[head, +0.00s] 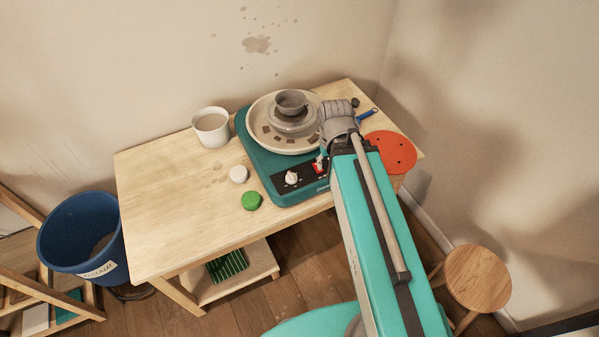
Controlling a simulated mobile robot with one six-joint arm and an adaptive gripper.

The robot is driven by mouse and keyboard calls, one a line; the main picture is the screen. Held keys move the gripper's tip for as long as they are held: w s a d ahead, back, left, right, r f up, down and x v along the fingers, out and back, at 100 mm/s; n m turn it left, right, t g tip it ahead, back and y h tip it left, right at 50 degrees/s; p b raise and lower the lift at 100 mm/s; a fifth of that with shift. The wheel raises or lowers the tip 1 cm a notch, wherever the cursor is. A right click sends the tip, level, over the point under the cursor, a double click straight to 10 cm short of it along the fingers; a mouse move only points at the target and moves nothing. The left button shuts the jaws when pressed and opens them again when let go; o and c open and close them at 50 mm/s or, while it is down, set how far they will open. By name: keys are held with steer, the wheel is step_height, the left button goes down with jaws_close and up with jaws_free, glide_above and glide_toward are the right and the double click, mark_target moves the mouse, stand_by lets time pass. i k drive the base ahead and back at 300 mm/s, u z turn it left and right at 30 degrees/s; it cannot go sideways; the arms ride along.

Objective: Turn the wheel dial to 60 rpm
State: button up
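The pottery wheel (262,165) is a teal unit on the wooden table. A white dial (291,177) sits on the black panel (308,182) at its front edge. The dial's markings are too small to read. A red switch (317,168) is on the panel, right of the dial. My arm reaches up from the bottom right and covers the right end of the panel. Its grey joint is over the wheel's right side. My gripper cannot be made out, and no fingers show at the dial.
A grey clay pot (291,101) stands on the wheel head (260,128). A white cup (211,128), a white lump (238,174) and a green lump (251,201) are left on the table (165,210). An orange disc (392,152) lies right. A blue bucket (80,228) and stool (478,278) flank the table.

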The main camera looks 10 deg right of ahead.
mark_target(291, 178)
steer(key=z, duration=0.45)
steer(key=k, duration=1.3)
steer(key=u, duration=0.5)
steer(key=i, duration=1)
steer(key=z, duration=0.05)
